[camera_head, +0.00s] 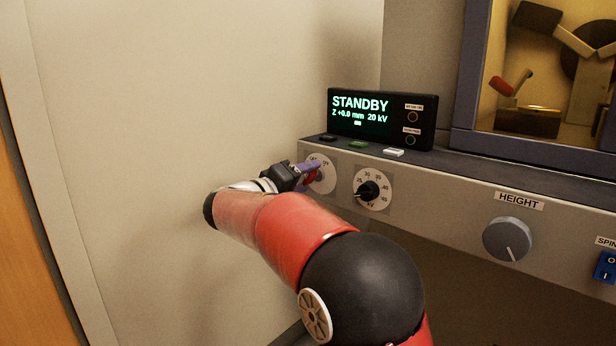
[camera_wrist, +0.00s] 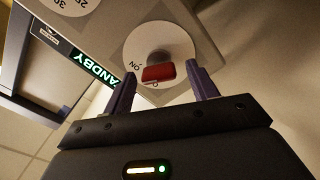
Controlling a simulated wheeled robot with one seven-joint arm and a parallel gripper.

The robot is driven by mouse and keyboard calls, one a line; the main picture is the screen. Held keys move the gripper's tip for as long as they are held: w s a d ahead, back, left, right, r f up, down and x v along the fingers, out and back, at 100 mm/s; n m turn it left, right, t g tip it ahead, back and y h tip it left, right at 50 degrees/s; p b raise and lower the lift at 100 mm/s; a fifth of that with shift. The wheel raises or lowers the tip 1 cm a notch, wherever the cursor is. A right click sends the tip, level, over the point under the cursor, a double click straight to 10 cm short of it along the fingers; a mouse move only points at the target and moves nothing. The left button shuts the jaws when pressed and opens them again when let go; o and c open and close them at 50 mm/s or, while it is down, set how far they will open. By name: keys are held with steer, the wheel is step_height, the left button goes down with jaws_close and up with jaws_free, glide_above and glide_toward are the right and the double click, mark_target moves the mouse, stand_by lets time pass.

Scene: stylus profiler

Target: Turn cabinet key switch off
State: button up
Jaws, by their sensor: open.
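The key switch is a red key (camera_wrist: 158,73) on a round white plate (camera_wrist: 176,46) with "ON" and "O" marks, on the cabinet's front panel. In the wrist view the key lies nearly level in the picture, its broad side facing the camera. My gripper (camera_wrist: 162,80) is open, with one purple finger on each side of the key. Gaps seem to show between the key and both fingers; contact is not clear. In the head view my gripper (camera_head: 306,175) is at the panel's left end and partly covers the key (camera_head: 313,177) and its plate.
A black kV knob (camera_head: 368,191) sits just right of the key switch. Farther right are a grey HEIGHT knob (camera_head: 506,239) and a blue rocker switch (camera_head: 605,267). A display (camera_head: 375,118) above reads STANDBY, Z +0.0 mm, 20 kV. A pale wall (camera_head: 150,130) is at left.

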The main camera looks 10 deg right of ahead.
steer(key=shift+w+d, duration=0.4)
steer(key=shift+d, duration=0.2)
steer(key=c, duration=1)
